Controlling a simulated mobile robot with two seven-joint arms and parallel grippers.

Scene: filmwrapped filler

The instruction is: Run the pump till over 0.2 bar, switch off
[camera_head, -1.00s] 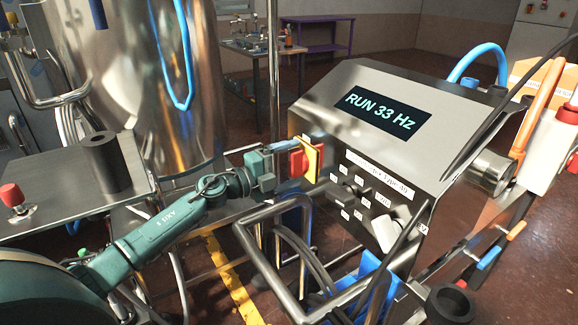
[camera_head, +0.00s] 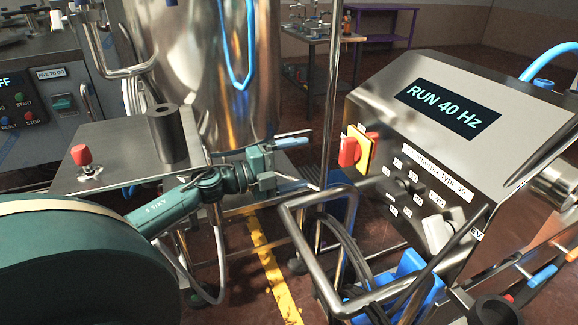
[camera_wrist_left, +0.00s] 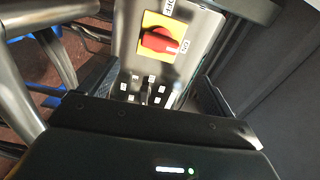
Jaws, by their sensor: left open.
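The pump's control box (camera_head: 445,75) is a sloped metal cabinet at the right of the head view. Its display (camera_head: 447,107) reads "RUN 40 Hz". A red rotary switch on a yellow plate (camera_head: 362,150) is on the box's left front edge. It also shows in the wrist view as a red handle (camera_wrist_left: 158,40). A dial with several white labels (camera_head: 403,190) is lower on the front. My left gripper (camera_head: 303,162) is open and empty, apart from the switch on its left. My right gripper is out of view. I see no readable pressure gauge.
A bent metal tube frame (camera_head: 325,192) stands close below my left gripper. A shiny tank (camera_head: 185,70) and a steel side table (camera_head: 110,150) with a red button (camera_head: 82,156) are at the left. A blue hose (camera_head: 551,60) lies behind the box.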

